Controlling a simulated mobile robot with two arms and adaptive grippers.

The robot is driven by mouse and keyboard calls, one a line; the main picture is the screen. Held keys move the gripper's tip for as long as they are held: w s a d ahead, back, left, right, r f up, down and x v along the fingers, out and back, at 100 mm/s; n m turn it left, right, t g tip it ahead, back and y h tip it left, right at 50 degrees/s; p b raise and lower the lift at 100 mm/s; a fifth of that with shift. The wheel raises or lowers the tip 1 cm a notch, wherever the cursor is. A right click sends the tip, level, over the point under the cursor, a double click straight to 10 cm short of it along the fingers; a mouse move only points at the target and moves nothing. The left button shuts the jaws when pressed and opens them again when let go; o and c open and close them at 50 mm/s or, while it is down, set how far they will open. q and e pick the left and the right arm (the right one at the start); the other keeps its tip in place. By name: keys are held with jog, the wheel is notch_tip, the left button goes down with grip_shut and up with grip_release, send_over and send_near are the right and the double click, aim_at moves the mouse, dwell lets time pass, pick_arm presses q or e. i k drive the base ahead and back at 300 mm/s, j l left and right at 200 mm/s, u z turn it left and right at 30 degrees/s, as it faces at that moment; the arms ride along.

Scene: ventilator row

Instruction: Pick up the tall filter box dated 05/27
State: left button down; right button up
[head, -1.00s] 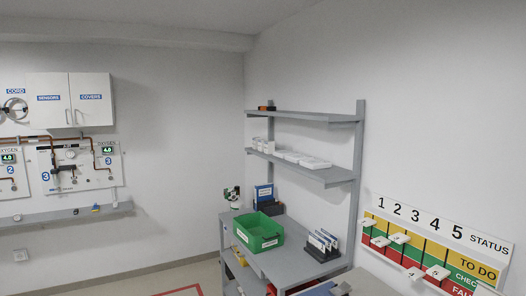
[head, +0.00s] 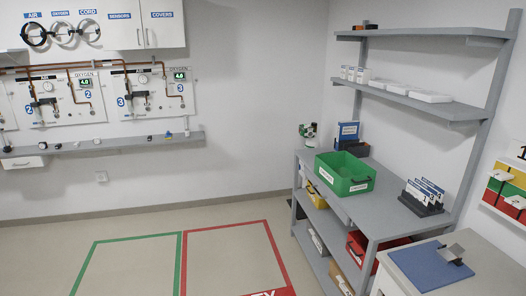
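Several small white upright boxes (head: 355,74) stand at the left end of the middle wall shelf (head: 415,103). They may be filter boxes, but their dates are too small to read. I cannot tell which one, if any, bears 05/27. Flatter white items (head: 392,87) lie to their right on the same shelf. Neither of my grippers is in view.
A grey bench (head: 370,208) below holds a green bin (head: 345,176), a blue binder (head: 348,132) and a card rack (head: 423,197). A blue pad (head: 425,268) lies on a white surface at the lower right. The floor left of the bench is clear, with green and red outlines.

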aim_at(353, 72)
jog(key=i+j+u, duration=0.3)
jog(key=i, duration=0.7)
jog(key=i+j+u, duration=0.1)
jog(key=i+u, duration=0.25)
jog(key=i, duration=0.7)
jog(key=i+z, duration=0.4)
jog(key=i+j+z, duration=0.25)
jog(key=i+z, duration=0.15)
jog(key=i+j+z, duration=0.8)
